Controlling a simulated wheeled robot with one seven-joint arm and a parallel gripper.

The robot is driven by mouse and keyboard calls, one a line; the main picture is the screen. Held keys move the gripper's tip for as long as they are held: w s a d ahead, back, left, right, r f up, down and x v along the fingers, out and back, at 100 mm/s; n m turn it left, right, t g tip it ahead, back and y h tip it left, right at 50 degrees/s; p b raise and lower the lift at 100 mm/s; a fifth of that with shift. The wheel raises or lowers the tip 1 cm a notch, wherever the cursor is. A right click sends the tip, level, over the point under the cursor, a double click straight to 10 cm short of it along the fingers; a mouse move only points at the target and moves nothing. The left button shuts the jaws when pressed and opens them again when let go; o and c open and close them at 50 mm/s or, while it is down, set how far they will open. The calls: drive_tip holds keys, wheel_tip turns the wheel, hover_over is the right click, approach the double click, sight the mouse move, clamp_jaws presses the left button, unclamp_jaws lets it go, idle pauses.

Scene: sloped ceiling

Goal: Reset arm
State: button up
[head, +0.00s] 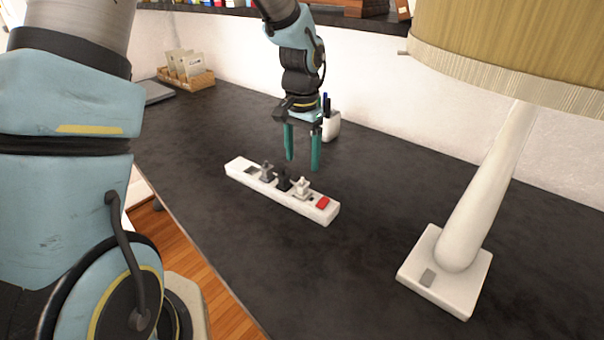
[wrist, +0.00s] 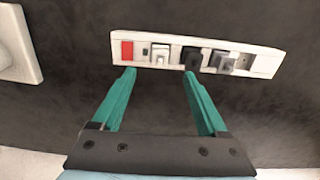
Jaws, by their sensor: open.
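My gripper (head: 302,164) has teal fingers and hangs pointing down above the dark desktop, just behind and above the power strip. Its fingers are apart with nothing between them; they also show in the wrist view (wrist: 158,78). The white power strip (head: 238,167) lies on the desk with a red switch (head: 323,203) at its near right end. A white plug (head: 302,188), a black plug (head: 284,180) and a grey plug (head: 267,172) stand in its sockets. In the wrist view the strip (wrist: 266,66) lies beyond the fingertips.
A lamp with a white base (head: 443,271) and a yellowish shade (head: 510,45) stands at the right. A white pen cup (head: 331,126) stands behind my gripper. A wooden tray (head: 200,79) with cards and a grey flat object (head: 158,93) are at the far left. The front desk is clear.

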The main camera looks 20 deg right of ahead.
drive_tip(key=shift+r, duration=0.6)
drive_tip(key=shift+a, duration=0.1)
drive_tip(key=s+a+r+n, duration=0.2)
drive_tip(key=a+n, duration=0.3)
drive_tip(key=a, duration=1)
drive_tip(key=s+a+r+n+t, duration=0.1)
drive_tip(key=a+n, duration=0.4)
drive_tip(key=a, duration=1)
drive_tip(key=shift+s+r+t, duration=0.3)
drive_tip(key=shift+s+r, duration=0.1)
drive_tip(key=shift+s, duration=0.05)
